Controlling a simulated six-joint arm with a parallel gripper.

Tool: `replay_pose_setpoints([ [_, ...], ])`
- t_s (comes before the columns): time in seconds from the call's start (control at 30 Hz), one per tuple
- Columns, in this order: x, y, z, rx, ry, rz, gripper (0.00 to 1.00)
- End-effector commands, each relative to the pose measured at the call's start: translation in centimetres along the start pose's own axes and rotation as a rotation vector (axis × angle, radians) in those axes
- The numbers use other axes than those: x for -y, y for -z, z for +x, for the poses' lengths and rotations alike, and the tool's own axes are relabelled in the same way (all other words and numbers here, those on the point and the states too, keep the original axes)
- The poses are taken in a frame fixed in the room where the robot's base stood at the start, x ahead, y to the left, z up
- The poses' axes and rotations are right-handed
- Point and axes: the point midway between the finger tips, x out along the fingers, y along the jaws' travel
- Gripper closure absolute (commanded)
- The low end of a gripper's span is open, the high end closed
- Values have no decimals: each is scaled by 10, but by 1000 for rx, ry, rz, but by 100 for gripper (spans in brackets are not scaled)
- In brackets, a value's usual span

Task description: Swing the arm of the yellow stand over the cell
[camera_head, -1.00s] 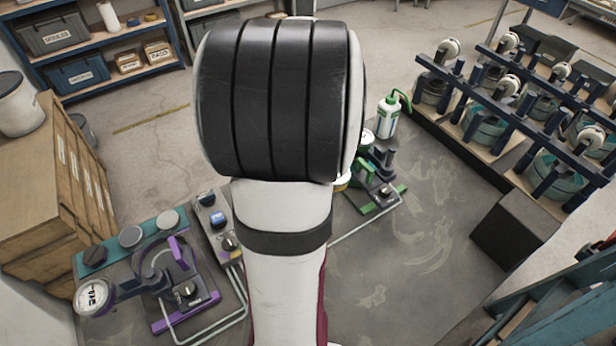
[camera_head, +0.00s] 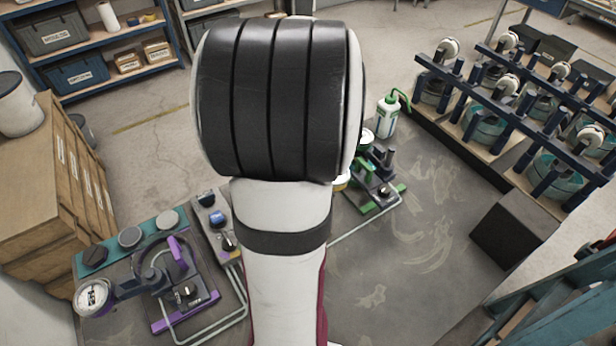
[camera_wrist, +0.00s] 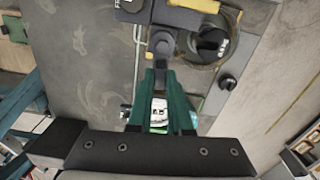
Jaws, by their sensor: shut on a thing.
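My gripper (camera_wrist: 164,82) shows in the wrist view, its two green fingers shut on the dark grey arm (camera_wrist: 162,46) of the yellow stand. A yellow base (camera_wrist: 197,17) lies at the top of that view. A round black part (camera_wrist: 212,42), perhaps the cell, sits just right of the grey arm, with a dull yellow edge around it. I cannot tell whether the arm is over it. A pale part with dark marks (camera_wrist: 159,108) shows between the fingers.
A purple stand (camera_head: 185,295) with a gauge is at the left, beside a switch box (camera_head: 215,220). A green stand (camera_head: 380,190) and a green-capped bottle (camera_head: 389,115) are right of my arm. A dark rack (camera_head: 520,100) stands at the right. The table's right middle is clear.

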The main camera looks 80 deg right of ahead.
Motion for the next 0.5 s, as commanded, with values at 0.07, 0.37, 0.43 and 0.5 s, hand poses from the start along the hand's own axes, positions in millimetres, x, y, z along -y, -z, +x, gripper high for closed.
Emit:
replay_pose_setpoints([
  [0.07, 0, 0, -1, -1, 1, 1, 100],
  [0.37, 1, 0, -1, -1, 1, -31, 100],
  [0.43, 2, 0, -1, -2, 1, -59, 100],
  [0.5, 4, 0, -1, -2, 1, -97, 100],
])
